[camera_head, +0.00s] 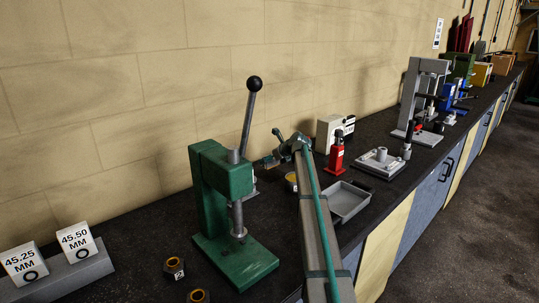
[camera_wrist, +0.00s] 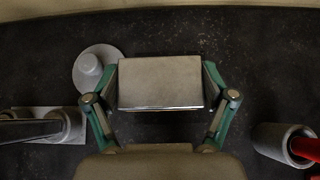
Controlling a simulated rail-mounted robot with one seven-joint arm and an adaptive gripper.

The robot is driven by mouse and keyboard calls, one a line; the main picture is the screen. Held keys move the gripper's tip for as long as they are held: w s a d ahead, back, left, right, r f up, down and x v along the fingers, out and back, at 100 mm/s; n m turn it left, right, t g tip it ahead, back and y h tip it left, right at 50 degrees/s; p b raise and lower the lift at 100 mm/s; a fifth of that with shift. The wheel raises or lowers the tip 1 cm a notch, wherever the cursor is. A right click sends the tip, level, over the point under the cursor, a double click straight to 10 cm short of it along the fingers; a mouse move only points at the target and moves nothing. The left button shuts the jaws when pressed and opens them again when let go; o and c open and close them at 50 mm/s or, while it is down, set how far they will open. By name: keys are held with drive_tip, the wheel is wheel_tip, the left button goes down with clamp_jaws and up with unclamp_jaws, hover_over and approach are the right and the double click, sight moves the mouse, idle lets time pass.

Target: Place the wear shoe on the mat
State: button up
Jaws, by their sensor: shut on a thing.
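The wear shoe appears to be the grey rectangular metal block (camera_wrist: 160,82) in the wrist view. My gripper (camera_wrist: 160,88) has a teal finger against each side of it and is shut on it. The block's flat top faces the camera; its underside is hidden, so I cannot tell whether it touches the surface below. In the head view my gripper (camera_head: 266,161) is behind the green press, near the wall, and the block is not clearly visible there. I cannot make out a mat distinct from the dark bench top.
A green lever press (camera_head: 232,215) stands left of my arm. A grey tray (camera_head: 348,202), a red bottle jack (camera_head: 336,157) and a white box (camera_head: 330,130) are to the right. In the wrist view, a round grey disc (camera_wrist: 91,84) lies close left of the block.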

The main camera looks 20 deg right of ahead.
sight(270, 174)
drive_tip(key=shift+w+d+f+p, duration=0.2)
drive_tip(key=shift+w+d+f, duration=0.05)
drive_tip(key=shift+w+f, duration=0.35)
drive_tip(key=shift+w+d+f+p, duration=0.15)
drive_tip(key=shift+w+d+f, duration=0.1)
drive_tip(key=shift+w+f, duration=0.3)
drive_tip(key=shift+s+f+p, duration=0.1)
drive_tip(key=shift+f+p, duration=0.5)
drive_tip(key=shift+f, duration=1)
drive_tip(key=shift+f, duration=0.1)
drive_tip(key=o, duration=1.7)
drive_tip(key=shift+f, duration=0.1)
drive_tip(key=shift+s, duration=0.1)
drive_tip(key=b+v, duration=0.2)
drive_tip(key=v, duration=1)
